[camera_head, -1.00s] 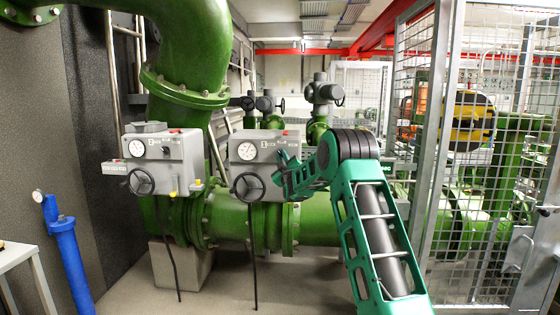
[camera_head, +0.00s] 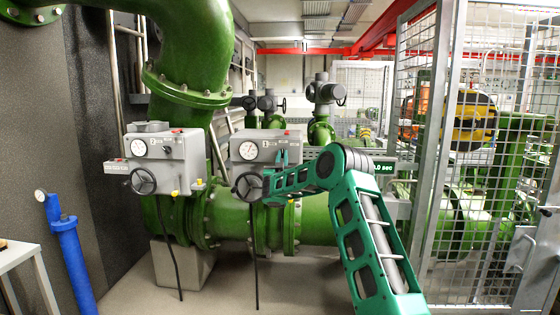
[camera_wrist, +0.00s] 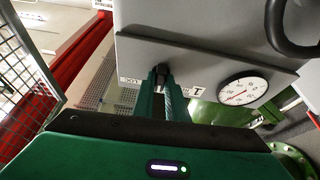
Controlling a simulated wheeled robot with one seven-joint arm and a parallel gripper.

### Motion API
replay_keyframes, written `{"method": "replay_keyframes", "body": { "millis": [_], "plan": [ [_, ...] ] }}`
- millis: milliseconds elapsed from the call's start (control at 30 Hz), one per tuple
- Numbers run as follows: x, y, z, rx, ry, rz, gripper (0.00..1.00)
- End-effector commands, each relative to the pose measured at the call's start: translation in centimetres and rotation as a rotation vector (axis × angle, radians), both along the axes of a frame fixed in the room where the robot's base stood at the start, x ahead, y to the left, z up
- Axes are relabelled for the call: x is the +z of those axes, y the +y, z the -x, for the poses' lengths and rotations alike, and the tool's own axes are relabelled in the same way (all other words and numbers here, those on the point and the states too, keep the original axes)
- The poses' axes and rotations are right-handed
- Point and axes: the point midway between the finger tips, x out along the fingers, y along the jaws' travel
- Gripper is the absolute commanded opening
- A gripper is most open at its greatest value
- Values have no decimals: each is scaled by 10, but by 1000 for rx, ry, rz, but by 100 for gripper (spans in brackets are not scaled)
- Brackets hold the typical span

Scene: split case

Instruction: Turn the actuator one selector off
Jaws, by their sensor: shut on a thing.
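Actuator one is the grey box (camera_head: 264,147) on the right of two, with a round white gauge and a black handwheel (camera_head: 247,186). In the wrist view its grey housing (camera_wrist: 215,35), gauge (camera_wrist: 243,92) and label "1" appear close up. My gripper (camera_wrist: 162,74) reaches the face of this box beside the label. Its green fingers are shut on a small dark knob, the selector (camera_wrist: 161,69). The fingers hide most of the selector, so its setting cannot be read. In the head view my arm covers the lower right of the box.
A second grey actuator (camera_head: 165,158) with its own gauge and handwheel stands to the left. Large green pipes (camera_head: 192,50) run behind and below. A wire mesh fence (camera_head: 470,200) stands on the right. A blue post (camera_head: 68,255) stands at the left.

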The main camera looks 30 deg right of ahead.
Motion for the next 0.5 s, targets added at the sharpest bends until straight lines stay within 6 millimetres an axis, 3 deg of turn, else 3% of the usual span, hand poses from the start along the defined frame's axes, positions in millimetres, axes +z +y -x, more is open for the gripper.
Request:
{"method": "replay_keyframes", "body": {
  "millis": [500],
  "plan": [
    [-2, 7, -3, 11, -28, -51, 0]
  ]
}}
